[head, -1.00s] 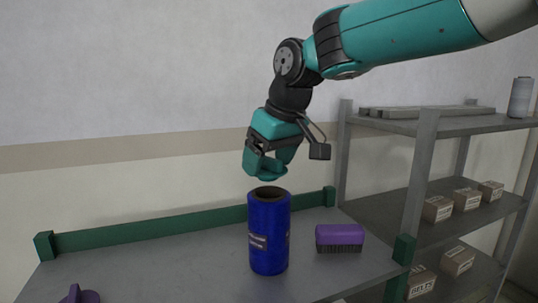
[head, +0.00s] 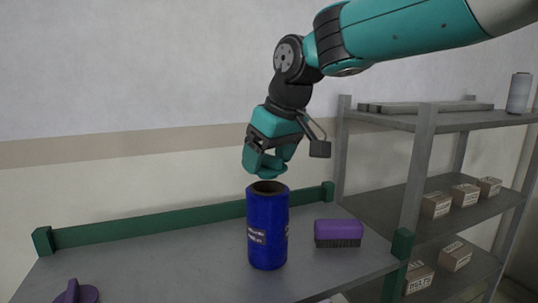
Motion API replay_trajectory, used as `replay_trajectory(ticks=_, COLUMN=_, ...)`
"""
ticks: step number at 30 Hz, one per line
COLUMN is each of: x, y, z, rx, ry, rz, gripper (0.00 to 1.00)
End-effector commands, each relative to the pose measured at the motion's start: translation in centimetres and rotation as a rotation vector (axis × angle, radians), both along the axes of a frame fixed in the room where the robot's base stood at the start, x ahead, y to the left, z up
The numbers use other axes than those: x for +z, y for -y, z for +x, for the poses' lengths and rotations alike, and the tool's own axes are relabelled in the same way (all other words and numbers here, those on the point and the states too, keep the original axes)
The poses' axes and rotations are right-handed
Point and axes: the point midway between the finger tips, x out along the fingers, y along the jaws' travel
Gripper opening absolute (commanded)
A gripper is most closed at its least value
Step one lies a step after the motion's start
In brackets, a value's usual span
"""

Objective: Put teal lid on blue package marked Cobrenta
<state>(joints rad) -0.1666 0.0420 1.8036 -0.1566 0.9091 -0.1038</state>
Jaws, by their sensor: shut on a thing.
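The blue package (head: 267,228) stands upright on the grey table, with a small label on its side too small to read surely. Its round top is open and shows a brown rim. My gripper (head: 266,163) is just above the package top, pointing down. It is shut on the teal lid (head: 270,172), which is close in colour to the gripper, so its outline is hard to separate. The lid is apart from the package, with a small gap below it.
A purple brush (head: 338,230) lies right of the package. A purple object (head: 76,293) is at the lower left edge. A green rail (head: 150,228) runs along the table's back. A grey shelf rack (head: 420,165) with several boxes stands at the right.

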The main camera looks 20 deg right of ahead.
Motion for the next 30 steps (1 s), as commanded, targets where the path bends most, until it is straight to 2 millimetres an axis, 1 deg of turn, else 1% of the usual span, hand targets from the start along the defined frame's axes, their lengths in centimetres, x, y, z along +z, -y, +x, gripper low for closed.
replay_trajectory(ticks=1, x=-0.4, y=0.0, z=0.0, rx=0.000, ry=0.000, rz=0.000, gripper=0.57)
replay_trajectory(ticks=22, x=-3.2, y=0.0, z=0.1, rx=0.000, ry=-0.001, rz=0.000, gripper=0.57)
replay_trajectory(ticks=30, x=-3.5, y=0.0, z=0.1, rx=0.000, ry=0.000, rz=0.000, gripper=0.57)
